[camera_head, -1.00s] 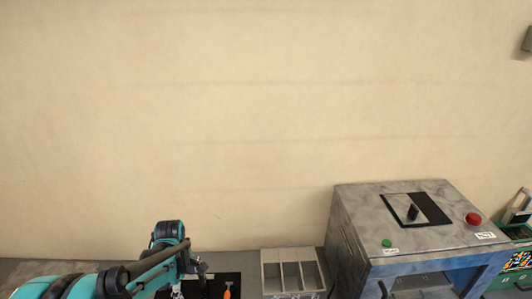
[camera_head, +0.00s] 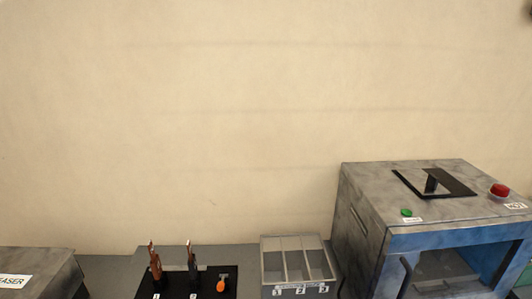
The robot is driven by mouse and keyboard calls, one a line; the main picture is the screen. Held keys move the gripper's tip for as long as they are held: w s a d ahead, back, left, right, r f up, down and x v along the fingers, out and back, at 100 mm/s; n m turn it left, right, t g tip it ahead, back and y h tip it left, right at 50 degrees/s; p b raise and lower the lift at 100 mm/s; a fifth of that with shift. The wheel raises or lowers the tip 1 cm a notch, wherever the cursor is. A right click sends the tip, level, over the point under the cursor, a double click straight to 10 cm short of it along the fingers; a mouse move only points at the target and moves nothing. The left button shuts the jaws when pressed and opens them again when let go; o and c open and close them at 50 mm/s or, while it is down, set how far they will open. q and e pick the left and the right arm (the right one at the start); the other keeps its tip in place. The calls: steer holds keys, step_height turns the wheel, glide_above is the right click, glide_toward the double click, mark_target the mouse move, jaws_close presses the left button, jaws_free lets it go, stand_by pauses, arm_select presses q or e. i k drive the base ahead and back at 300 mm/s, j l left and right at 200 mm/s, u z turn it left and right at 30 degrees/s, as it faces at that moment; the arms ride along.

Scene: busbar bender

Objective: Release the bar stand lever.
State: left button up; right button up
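No part that I can name for sure as the bar stand lever shows. A grey-and-blue machine (camera_head: 375,218) stands at the right, with a black knob or small lever (camera_head: 431,183) on a black plate on its top. A dark curved handle (camera_head: 405,277) shows at its front opening. Neither of my grippers is in view.
A grey tray with three compartments (camera_head: 264,265) stands between the black board and the machine. The machine carries a green button (camera_head: 406,212) and a red button (camera_head: 499,190). A grey box (camera_head: 40,266) stands at the lower left. The wall behind is bare.

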mark_target(221, 285)
steer(key=k+j+z, duration=0.15)
steer(key=j, duration=0.45)
steer(key=k+j+z, duration=0.15)
steer(key=k+j, duration=0.15)
steer(key=j, duration=0.25)
steer(key=k+j+z, duration=0.2)
steer(key=j, duration=0.3)
steer(key=k+j+z, duration=0.15)
steer(key=k+j, duration=0.2)
steer(key=j, duration=0.15)
steer(key=k+j+z, duration=0.15)
steer(key=k+j, duration=0.15)
steer(key=j, duration=0.15)
steer(key=i+u, duration=0.1)
steer(key=u, duration=0.25)
steer(key=i+u, duration=0.1)
steer(key=u, duration=0.3)
steer(key=i+u, duration=0.1)
steer(key=u, duration=0.25)
